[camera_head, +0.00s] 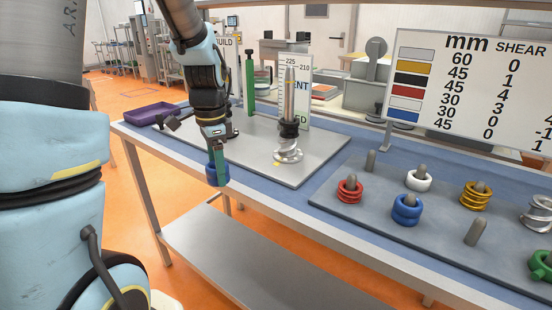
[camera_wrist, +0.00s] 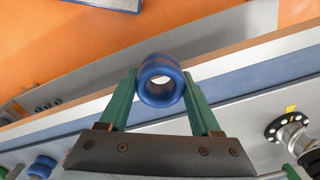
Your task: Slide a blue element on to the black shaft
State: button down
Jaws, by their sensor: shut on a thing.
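My gripper (camera_head: 217,168) is shut on a blue ring-shaped element (camera_head: 212,174), by the table's near left edge. In the wrist view, the green fingers of my gripper (camera_wrist: 160,82) clasp the blue element (camera_wrist: 160,94) from both sides, and its open bore faces the camera. The upright shaft (camera_head: 290,92) stands on the grey plate to the right of my gripper, apart from it. It looks grey rather than black. A black piece (camera_head: 289,129) sits around it above a silver screw element (camera_head: 288,151). The shaft's foot is hidden.
A peg board (camera_head: 335,192) at right holds red (camera_head: 349,191), white (camera_head: 419,181), gold (camera_head: 475,196) and another blue element (camera_head: 407,210), plus bare pegs. A green post (camera_head: 250,85), a height scale (camera_head: 303,85) and a purple tray (camera_head: 150,113) stand near the shaft. The plate's front is clear.

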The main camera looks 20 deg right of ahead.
jog(key=w+a+f+n, duration=0.3)
jog(key=w+a+n, duration=0.2)
jog(key=a, duration=0.4)
jog(key=w+a+f+n, duration=0.3)
jog(key=w+a+n, duration=0.3)
jog(key=a+n, duration=0.2)
jog(key=shift+a, duration=0.7)
